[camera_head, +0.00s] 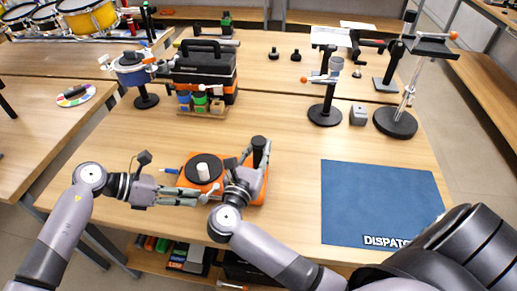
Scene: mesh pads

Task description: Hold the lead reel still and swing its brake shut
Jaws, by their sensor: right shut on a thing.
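The lead reel (203,168) is orange with a dark round top and a pale hub, and sits near the table's front edge. A black upright post (261,145) stands at its right end and looks like the brake's handle. My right gripper (256,157) is shut at this post; its fingers partly hide the contact. My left gripper (199,196) is at the reel's front left side, pointing right, with its two fingers apart. Whether it touches the reel is not clear. My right wrist hides part of the reel's front right.
A blue mat (375,200) lies to the right, bare except for lettering. A black toolbox (205,68), small coloured blocks (200,105) and a reel on a stand (135,72) are behind. A blue-handled tool (168,171) lies left of the reel. Stands rise at the back right.

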